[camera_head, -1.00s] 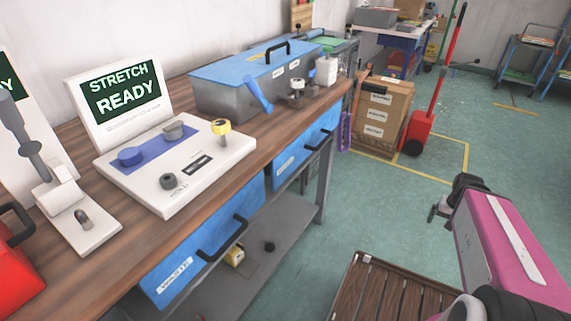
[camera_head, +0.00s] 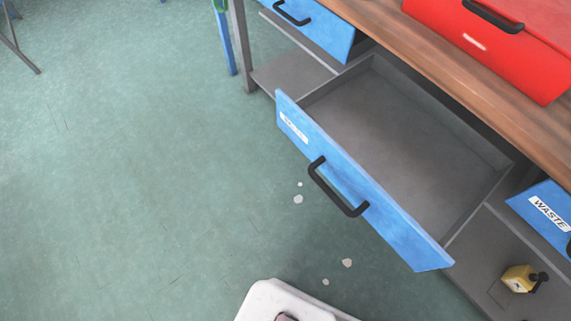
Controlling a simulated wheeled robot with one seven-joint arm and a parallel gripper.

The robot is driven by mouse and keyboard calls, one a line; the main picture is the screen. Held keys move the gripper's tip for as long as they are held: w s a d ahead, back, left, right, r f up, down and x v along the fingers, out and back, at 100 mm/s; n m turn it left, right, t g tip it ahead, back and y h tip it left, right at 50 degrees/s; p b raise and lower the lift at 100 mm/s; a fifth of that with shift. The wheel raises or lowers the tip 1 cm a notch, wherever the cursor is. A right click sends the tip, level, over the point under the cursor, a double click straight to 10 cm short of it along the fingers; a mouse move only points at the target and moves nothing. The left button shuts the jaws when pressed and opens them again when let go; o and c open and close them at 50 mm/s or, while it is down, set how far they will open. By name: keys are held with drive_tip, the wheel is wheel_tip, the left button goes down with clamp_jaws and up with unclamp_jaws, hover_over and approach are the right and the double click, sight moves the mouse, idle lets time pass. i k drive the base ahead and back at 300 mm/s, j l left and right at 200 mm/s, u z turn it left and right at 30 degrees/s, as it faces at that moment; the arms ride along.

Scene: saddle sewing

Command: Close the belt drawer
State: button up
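A drawer (camera_head: 345,185) under the workbench is pulled far out. It has a blue front, a black bar handle and a grey inside that looks empty. Its small white label is too blurred to read, so I cannot tell for sure that it is the belt drawer. The handle (camera_head: 337,187) sits at the middle of the front, facing the open floor. My gripper is not in view.
A shut blue drawer (camera_head: 318,25) is at the upper left and one labelled WASTE (camera_head: 545,212) at the right. A red box (camera_head: 490,45) stands on the bench top (camera_head: 440,55). A small yellow object (camera_head: 519,278) lies on the lower shelf. The green floor (camera_head: 130,180) in front is clear.

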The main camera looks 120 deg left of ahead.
sight(418, 172)
drive_tip(key=l+u, duration=0.1)
drive_tip(key=u, duration=0.85)
drive_tip(key=l+u, duration=0.15)
drive_tip(key=u, duration=0.75)
drive_tip(key=k+l+u, duration=0.1)
drive_tip(key=u, duration=0.85)
drive_tip(key=k+l+u, duration=0.1)
drive_tip(key=u, duration=0.85)
drive_tip(key=i+l+u, duration=0.1)
drive_tip(key=u, duration=0.3)
drive_tip(key=i, duration=0.15)
